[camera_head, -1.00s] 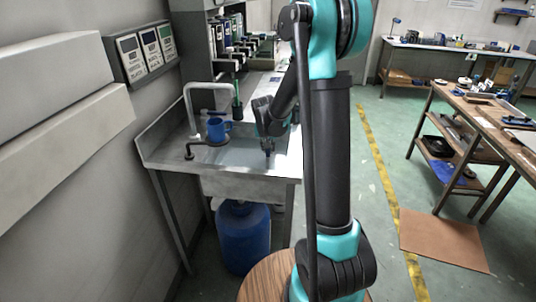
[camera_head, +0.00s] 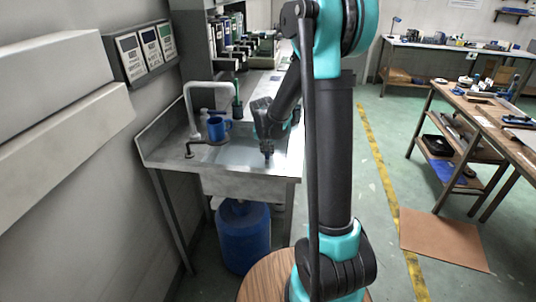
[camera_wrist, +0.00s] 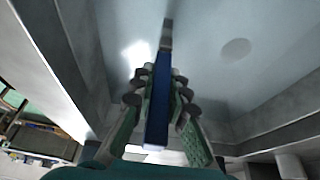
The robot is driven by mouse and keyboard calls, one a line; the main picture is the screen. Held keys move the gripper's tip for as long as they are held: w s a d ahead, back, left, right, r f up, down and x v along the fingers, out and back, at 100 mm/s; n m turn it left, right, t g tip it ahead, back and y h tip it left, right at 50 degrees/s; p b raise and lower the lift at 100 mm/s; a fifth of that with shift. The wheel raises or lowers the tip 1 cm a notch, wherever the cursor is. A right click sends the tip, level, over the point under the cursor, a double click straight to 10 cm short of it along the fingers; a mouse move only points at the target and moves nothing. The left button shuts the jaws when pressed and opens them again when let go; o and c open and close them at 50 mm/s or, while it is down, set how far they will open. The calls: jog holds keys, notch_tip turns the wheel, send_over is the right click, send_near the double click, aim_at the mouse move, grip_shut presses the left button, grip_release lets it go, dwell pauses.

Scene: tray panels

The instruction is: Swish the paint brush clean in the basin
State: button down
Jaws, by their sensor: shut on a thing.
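The metal basin (camera_head: 232,158) is set into the sink bench at the left in the head view. In the wrist view its pale floor (camera_wrist: 205,95) fills the upper part, with a round drain (camera_wrist: 236,50) at the right. My gripper (camera_wrist: 157,92) is shut on the blue handle of the paint brush (camera_wrist: 158,108). The brush's ferrule and dark end point away from me over the basin floor. Whether the tip touches the floor or water cannot be told. In the head view my gripper (camera_head: 267,148) hangs over the basin's right part; the brush is hardly visible there.
A faucet (camera_head: 187,105) arches over the basin's left side. A blue mug (camera_head: 216,129) stands on the back left ledge. A green object (camera_head: 237,108) stands behind the basin. The basin walls surround my gripper closely. A blue barrel (camera_head: 243,235) is under the bench.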

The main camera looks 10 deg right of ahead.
jog(key=shift+s+a, duration=0.25)
jog(key=shift+s, duration=0.5)
jog(key=w+d, duration=0.1)
jog(key=w, duration=0.4)
jog(key=shift+w+d, duration=0.4)
dwell(3.4)
jog(key=shift+r, duration=0.1)
notch_tip(320, 180, up, 10)
dwell(1.2)
dwell(0.9)
